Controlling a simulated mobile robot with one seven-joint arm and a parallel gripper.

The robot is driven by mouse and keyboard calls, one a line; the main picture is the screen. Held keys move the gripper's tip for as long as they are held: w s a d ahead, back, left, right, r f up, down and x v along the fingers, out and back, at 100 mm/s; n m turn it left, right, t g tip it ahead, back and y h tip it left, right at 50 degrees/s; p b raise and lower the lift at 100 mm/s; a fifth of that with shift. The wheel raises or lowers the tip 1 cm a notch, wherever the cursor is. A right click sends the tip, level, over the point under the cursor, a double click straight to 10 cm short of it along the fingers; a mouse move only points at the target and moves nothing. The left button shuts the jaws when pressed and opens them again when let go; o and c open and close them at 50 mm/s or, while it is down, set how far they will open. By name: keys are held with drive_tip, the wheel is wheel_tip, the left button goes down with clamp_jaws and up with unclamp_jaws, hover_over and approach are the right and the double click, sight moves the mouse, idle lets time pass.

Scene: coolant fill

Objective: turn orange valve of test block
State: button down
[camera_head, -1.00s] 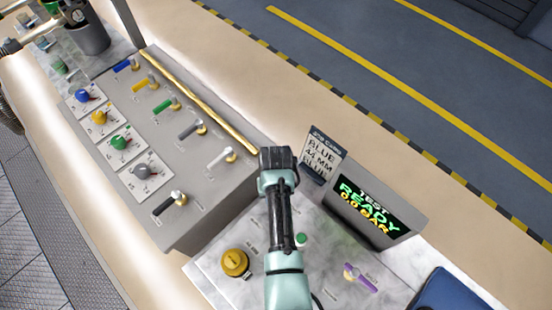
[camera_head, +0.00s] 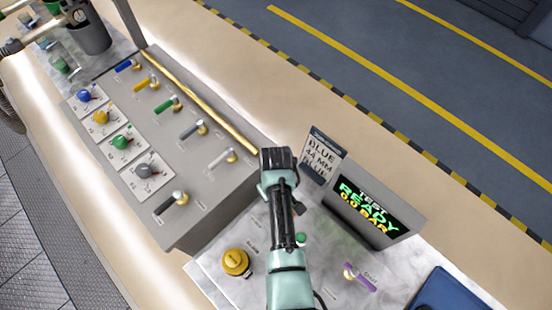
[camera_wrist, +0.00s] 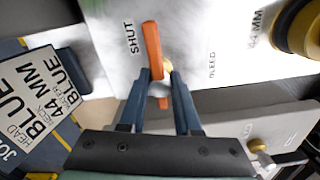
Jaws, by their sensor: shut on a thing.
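The orange valve handle (camera_wrist: 152,48) shows in the wrist view as a long narrow lever on the white test block (camera_wrist: 195,25). Its far end lies beside the printed word SHUT, and a brass-coloured stem shows next to it. My gripper (camera_wrist: 158,78) has its two blue-grey fingers on either side of the lever's near part and is shut on it. In the head view my arm hides the orange valve and the fingertips.
The test screen (camera_head: 368,210) reads READY and 0.0 BAR, beside a sign card (camera_head: 322,155). A yellow cap (camera_head: 236,262), a green button (camera_head: 300,239) and a purple lever (camera_head: 359,277) surround my arm. The grey panel (camera_head: 190,165) with coloured levers stands at left.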

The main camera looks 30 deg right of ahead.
drive_tip(key=shift+r, duration=0.1)
drive_tip(key=c, duration=0.6)
unclamp_jaws()
wheel_tip(320, 180, up, 13)
drive_tip(key=shift+f+b, duration=0.1)
drive_tip(key=shift+b, duration=0.75)
